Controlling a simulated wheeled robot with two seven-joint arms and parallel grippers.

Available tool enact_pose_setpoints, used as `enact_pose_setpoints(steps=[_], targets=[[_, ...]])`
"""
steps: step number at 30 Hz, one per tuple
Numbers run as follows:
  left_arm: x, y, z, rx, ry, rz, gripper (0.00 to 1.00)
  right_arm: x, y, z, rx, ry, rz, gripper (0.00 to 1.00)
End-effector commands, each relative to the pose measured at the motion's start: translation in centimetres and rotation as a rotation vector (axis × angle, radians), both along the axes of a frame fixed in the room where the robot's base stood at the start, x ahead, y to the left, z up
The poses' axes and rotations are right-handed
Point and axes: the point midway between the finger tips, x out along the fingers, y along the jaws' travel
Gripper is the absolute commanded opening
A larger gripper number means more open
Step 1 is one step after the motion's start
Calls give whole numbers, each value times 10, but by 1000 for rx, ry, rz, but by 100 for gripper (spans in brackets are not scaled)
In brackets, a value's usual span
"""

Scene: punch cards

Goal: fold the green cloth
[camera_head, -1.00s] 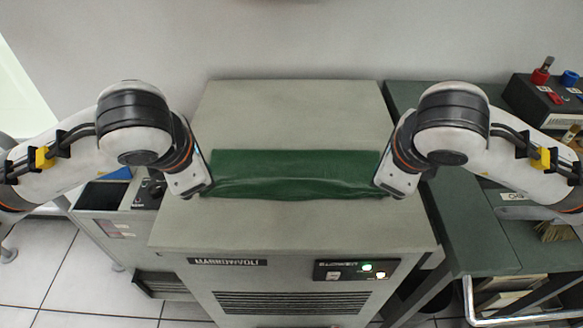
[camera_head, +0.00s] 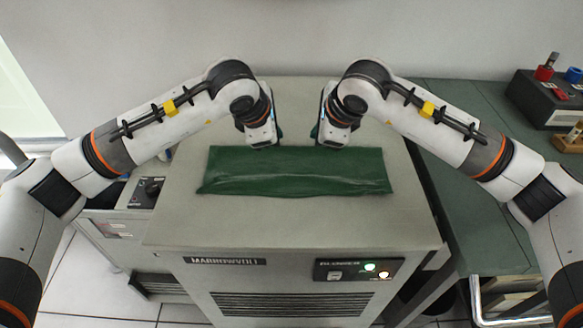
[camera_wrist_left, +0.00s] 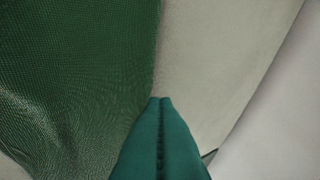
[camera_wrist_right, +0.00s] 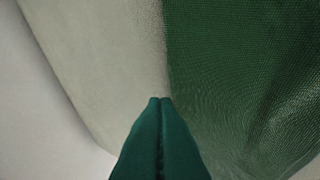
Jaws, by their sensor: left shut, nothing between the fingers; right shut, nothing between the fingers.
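The green cloth (camera_head: 296,172) lies on the grey cabinet top as a long, wide strip, with a crease along its near part. My left gripper (camera_head: 277,144) and my right gripper (camera_head: 317,141) are side by side at the middle of its far edge. In the left wrist view the teal fingers (camera_wrist_left: 160,101) are shut and empty, with the cloth (camera_wrist_left: 75,70) to the left. In the right wrist view the fingers (camera_wrist_right: 160,101) are shut and empty, with the cloth (camera_wrist_right: 235,70) to the right. I cannot tell whether the fingertips touch the cloth.
The cabinet top (camera_head: 190,222) is bare around the cloth. A green desk (camera_head: 440,200) stands at the right, with a dark box (camera_head: 545,100) on it. A lower unit with a knob (camera_head: 146,192) stands at the left. A wall rises behind.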

Motion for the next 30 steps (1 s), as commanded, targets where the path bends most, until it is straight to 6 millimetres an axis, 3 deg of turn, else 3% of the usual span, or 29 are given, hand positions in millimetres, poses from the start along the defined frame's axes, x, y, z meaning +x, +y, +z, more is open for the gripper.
enact_pose_setpoints(steps=[12, 21, 25, 28, 30], targets=[[0, -3, -6, 0, -1, 2, 0, 0, 3, -7, 0, 1, -1, 0], [0, -2, -43, 0, -1, 2, 0, 0, 3, -43, 0, 1, -1, 0], [0, -2, -28, 0, -2, 2, 0, 0, 3, -28, 0, -2, -1, 0], [1, 0, -4, 0, -4, 4, 0, 0, 1, -5, 0, -5, -2, 0], [1, 28, -11, 3, 1, 10, 0, 0, -28, -11, -1, 2, -10, 0]])
